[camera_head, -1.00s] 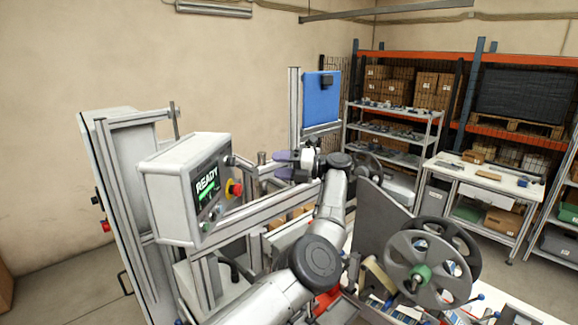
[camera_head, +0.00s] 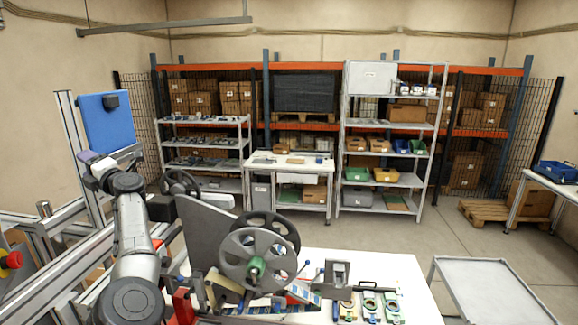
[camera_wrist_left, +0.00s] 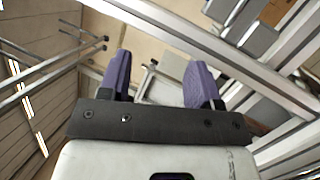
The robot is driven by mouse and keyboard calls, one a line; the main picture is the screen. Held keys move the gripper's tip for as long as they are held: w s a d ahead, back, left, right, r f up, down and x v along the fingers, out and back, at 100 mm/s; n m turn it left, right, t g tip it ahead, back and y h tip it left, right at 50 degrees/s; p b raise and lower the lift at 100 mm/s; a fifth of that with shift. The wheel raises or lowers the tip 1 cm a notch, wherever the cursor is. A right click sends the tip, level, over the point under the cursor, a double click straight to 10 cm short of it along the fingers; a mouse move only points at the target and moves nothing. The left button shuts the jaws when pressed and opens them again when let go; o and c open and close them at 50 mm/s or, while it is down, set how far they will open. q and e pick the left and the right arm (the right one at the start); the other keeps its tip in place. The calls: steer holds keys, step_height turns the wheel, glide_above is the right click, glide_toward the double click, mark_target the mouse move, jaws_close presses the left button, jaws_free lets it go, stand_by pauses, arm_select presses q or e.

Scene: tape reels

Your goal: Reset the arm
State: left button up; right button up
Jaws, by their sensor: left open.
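My left arm comes in from the lower left in the head view, and its gripper (camera_head: 96,162) is up by the blue panel at the left. In the left wrist view, the two purple fingers of the left gripper (camera_wrist_left: 160,82) stand wide apart with nothing between them. Metal frame bars and a floor area lie beyond the fingers. My right gripper does not show in either view.
Grey reels (camera_head: 257,260) stand on the white worktable (camera_head: 408,272) right of my arm. A blue panel (camera_head: 107,122) and aluminium frame bars (camera_head: 68,150) are close to the left gripper. A grey cart (camera_head: 487,290) stands at right. Open floor lies behind.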

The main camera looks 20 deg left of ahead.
arm_select(q)
steer(key=s+d+r+m+t+h, duration=0.1)
steer(key=d+r+m+t+h, duration=0.35)
steer(key=r+m+t, duration=0.5)
steer(key=s+d+r+m+t+h, duration=0.1)
steer(key=d+r+m+t+h, duration=0.45)
steer(key=m+t, duration=0.55)
steer(key=d+f+m+g+h+p, duration=0.1)
steer(key=d+f+m+g+h, duration=0.15)
steer(key=d+f+m, duration=0.5)
steer(key=d+f+m+g+h+p, duration=0.1)
steer(key=d+f+m+h, duration=0.2)
steer(key=d, duration=0.8)
steer(key=s+d+f+m+g+h+p, duration=0.15)
steer(key=s+d+f+m, duration=0.3)
steer(key=d+f, duration=0.75)
steer(key=s+d+f+m+g+h, duration=0.35)
steer(key=s+d+f, duration=0.4)
steer(key=f, duration=0.75)
steer(key=s+d+f+g+p, duration=0.1)
steer(key=s+d+f+g, duration=0.2)
steer(key=s+f, duration=0.8)
steer(key=s+d+f+m+g+h+p, duration=0.1)
steer(key=s+d+f+g, duration=0.3)
steer(key=s+f, duration=0.7)
steer(key=shift+s+f+g, duration=0.4)
steer(key=shift+s+g, duration=0.05)
steer(key=shift+g, duration=0.05)
